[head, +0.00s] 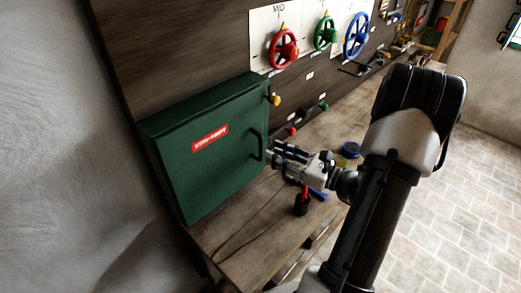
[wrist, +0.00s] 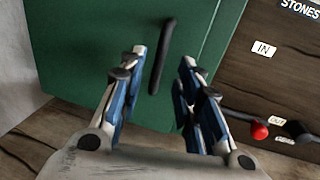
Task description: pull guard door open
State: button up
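The guard door (head: 205,150) is the green front of a box on the bench against the dark wood panel, with a red label (head: 210,139). It looks shut. Its black bar handle (head: 256,145) is near the door's right edge. In the wrist view the green door (wrist: 95,50) fills the upper left and the handle (wrist: 162,56) runs upright and slightly tilted. My gripper (head: 274,153) is just right of the handle in the head view. In the wrist view my gripper (wrist: 163,65) is open, with the handle between its fingers' directions; I cannot tell whether the handle is within reach of them.
Red (head: 284,50), green (head: 325,33) and blue (head: 355,36) handwheels are on the panel above. A red-and-black tool (head: 302,202) stands on the wooden bench (head: 235,235) below my gripper. A red-knobbed lever (wrist: 260,131) is right of the door. Tiled floor lies open at right.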

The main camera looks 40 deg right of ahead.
aim_at(261, 157)
jog(key=b+x, duration=0.1)
jog(key=x, duration=0.5)
jog(key=shift+w, duration=0.1)
grip_shut()
dwell(0.6)
